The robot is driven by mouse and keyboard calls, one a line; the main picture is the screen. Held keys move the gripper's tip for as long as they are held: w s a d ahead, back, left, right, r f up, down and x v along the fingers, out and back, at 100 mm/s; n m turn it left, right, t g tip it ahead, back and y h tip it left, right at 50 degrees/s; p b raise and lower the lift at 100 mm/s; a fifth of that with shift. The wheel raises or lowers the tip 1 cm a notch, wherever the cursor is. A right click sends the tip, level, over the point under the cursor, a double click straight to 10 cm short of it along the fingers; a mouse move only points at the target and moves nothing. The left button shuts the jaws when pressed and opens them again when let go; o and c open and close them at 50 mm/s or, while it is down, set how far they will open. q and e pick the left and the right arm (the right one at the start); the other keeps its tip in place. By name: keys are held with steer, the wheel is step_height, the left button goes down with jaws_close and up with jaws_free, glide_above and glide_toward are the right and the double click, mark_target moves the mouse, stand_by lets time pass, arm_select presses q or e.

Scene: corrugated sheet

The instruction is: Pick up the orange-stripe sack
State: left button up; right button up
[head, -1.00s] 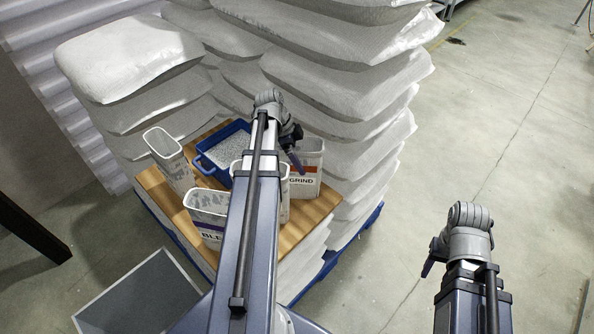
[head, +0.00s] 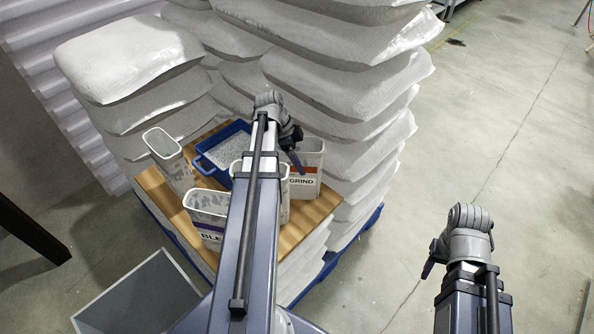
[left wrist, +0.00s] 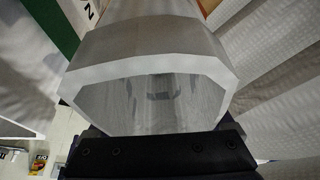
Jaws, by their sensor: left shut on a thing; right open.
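The orange-stripe sack (head: 307,178) is a white, open-topped container marked GRIND, near the right edge of the wooden board. My left gripper (head: 295,163) is at its left rim, shut on it. I cannot tell whether its base is off the board. In the left wrist view the pale rim and hollow inside of the held sack (left wrist: 150,65) fill the middle, above a dark jaw. My right gripper (head: 432,262) is open, off to the right over bare floor, its fingers mostly hidden behind its wrist.
On the wooden board (head: 289,236) stand a blue tray (head: 210,168) of pale grains, a purple-stripe sack (head: 206,212), and another sack (head: 170,166). Stacked white bags (head: 340,90) rise close behind. A grey bin (head: 140,290) stands at front left. Right floor is mostly clear.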

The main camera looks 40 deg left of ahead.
mark_target(307, 144)
arm_select(q)
jaws_close()
steer(key=shift+r, duration=0.25)
stand_by(0.5)
step_height(307, 144, up, 10)
steer(key=p, duration=1)
